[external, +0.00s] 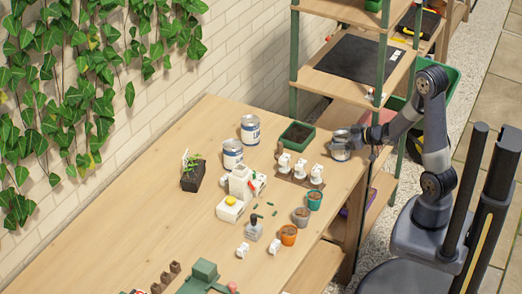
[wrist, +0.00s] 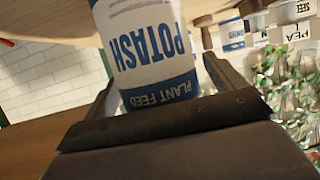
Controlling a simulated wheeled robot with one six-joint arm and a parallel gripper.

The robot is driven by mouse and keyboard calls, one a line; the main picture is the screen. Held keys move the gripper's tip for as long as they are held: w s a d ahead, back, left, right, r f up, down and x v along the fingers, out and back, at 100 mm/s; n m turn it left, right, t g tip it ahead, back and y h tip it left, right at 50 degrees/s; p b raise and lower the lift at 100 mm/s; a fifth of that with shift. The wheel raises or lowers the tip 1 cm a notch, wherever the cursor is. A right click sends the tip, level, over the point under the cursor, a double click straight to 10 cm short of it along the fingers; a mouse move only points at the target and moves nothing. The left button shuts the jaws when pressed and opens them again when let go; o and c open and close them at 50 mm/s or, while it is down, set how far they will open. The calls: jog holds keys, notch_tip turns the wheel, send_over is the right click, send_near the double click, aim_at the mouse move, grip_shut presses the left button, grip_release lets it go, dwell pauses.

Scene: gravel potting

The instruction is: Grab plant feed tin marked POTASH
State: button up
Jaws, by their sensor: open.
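The plant feed tin marked POTASH (wrist: 150,45) fills the middle of the wrist view, its white and blue label upside down there. In the external view this tin (external: 339,150) stands near the right edge of the wooden table, partly covered by my gripper. My gripper (external: 350,140) is low beside the tin. In the wrist view my gripper (wrist: 158,75) is open, with one finger on each side of the tin. I cannot tell whether either finger touches it.
Two similar tins (external: 250,130) (external: 233,153) stand further left. A green tray (external: 297,134) and several small white labelled containers (external: 300,168) are close to the tin's left. Small pots (external: 314,200) line the near edge. A shelf rack (external: 350,65) stands behind.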

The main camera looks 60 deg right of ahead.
jog(key=shift+w+f, duration=0.15)
jog(key=shift+w, duration=0.2)
jog(key=c, duration=1.3)
